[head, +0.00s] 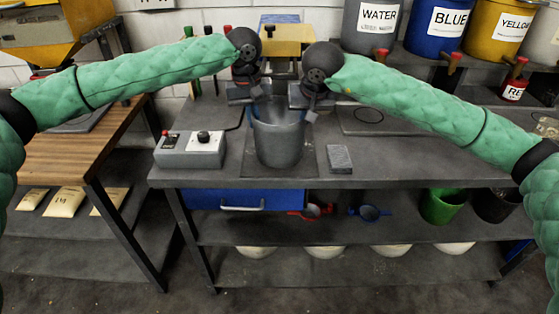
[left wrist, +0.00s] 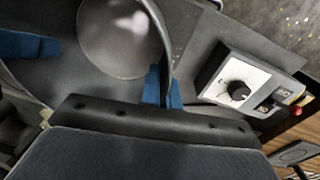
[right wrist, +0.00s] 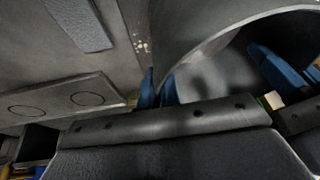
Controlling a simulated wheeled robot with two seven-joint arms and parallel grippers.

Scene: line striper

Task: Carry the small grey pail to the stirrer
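The small grey pail (head: 278,143) is upright over a dark square plate on the bench, in the middle of the head view. I cannot tell whether its bottom touches the plate. My left gripper (head: 254,97) is at the left of its rim; in the left wrist view its blue fingers (left wrist: 162,88) sit either side of the rim wall. My right gripper (head: 309,100) is at the right of the rim; in the right wrist view its fingers (right wrist: 158,90) straddle the wall. The pail's inside looks empty. A yellow machine (head: 286,40), perhaps the stirrer, stands behind, partly hidden by my grippers.
A grey control box (head: 190,150) with a knob stands left of the pail. A small grey block (head: 340,158) lies right of it. Labelled drums, including WATER (head: 372,25), stand at the back right. The bench (head: 420,165) is clear at front right.

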